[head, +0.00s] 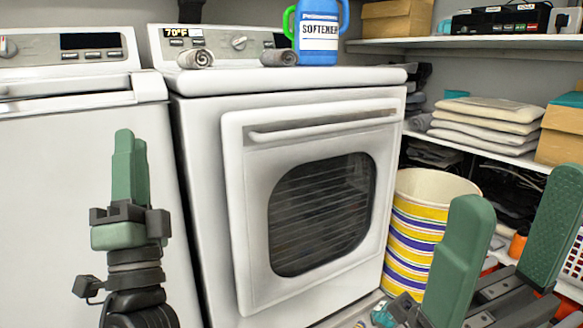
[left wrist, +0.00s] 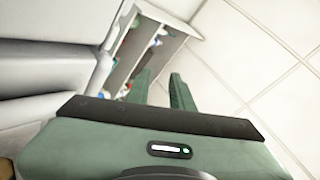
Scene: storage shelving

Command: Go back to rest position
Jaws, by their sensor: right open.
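My left gripper (head: 131,150) is green and points up in front of the white washer at the left of the head view. It is seen nearly edge-on there. In the left wrist view its two fingers (left wrist: 160,78) stand apart with a gap between them and nothing held. My right gripper (head: 519,195) is at the lower right of the head view, its two green fingers wide apart and empty. It is in front of the shelving, to the right of the striped basket.
A white dryer (head: 245,185) with a closed door stands in the middle, beside a washer (head: 55,190). A blue softener jug (head: 319,45) and rolled towels (head: 197,58) are on top. A striped basket (head: 410,235) stands right. Shelves hold folded cloths (head: 487,120) and boxes (head: 395,18).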

